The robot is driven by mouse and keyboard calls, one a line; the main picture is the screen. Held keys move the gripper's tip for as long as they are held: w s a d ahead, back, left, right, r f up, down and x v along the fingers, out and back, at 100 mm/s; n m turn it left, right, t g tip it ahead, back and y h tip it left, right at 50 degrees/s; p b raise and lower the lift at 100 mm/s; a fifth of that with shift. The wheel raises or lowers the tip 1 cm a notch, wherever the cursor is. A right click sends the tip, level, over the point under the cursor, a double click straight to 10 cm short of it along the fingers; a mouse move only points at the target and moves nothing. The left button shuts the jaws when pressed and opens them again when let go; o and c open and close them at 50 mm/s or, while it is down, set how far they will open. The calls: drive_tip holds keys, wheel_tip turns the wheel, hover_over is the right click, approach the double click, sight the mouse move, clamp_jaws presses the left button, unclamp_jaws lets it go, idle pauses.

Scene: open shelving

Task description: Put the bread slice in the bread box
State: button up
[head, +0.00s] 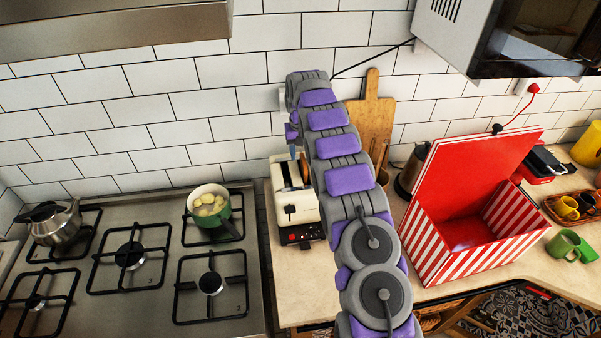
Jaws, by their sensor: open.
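The bread box (414,241) is red and white striped, stands on the counter at the right, and its red lid (468,165) is raised. Its red inside shows and looks empty. A cream toaster (291,206) stands left of my arm. My arm reaches up and bends down at its far end, so my gripper (293,158) is small and partly hidden, just over the toaster's top. It is open. A small brown patch at the toaster's top may be the bread slice (305,170); my arm covers part of this area and I cannot see its shape clearly.
A gas stove (130,300) with a kettle (53,224) and a green pot (209,208) is at the left. A wooden board (372,110) leans on the tiled wall. Green mugs (566,246) stand right of the box. A microwave (505,40) hangs above.

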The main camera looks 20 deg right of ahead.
sight(305, 163)
drive_tip(key=f, duration=0.1)
drive_tip(key=d+f, duration=0.1)
drive_tip(key=f, duration=0.3)
drive_tip(key=shift+s+d, duration=0.2)
drive_tip(key=shift+d, duration=0.2)
drive_tip(key=shift+a, duration=0.6)
drive_tip(key=shift+c, duration=0.4)
drive_tip(key=shift+a, duration=0.2)
drive_tip(key=c, duration=0.3)
drive_tip(key=shift+d, duration=0.25)
drive_tip(key=c, duration=0.3)
drive_tip(key=shift+d, duration=0.3)
clamp_jaws()
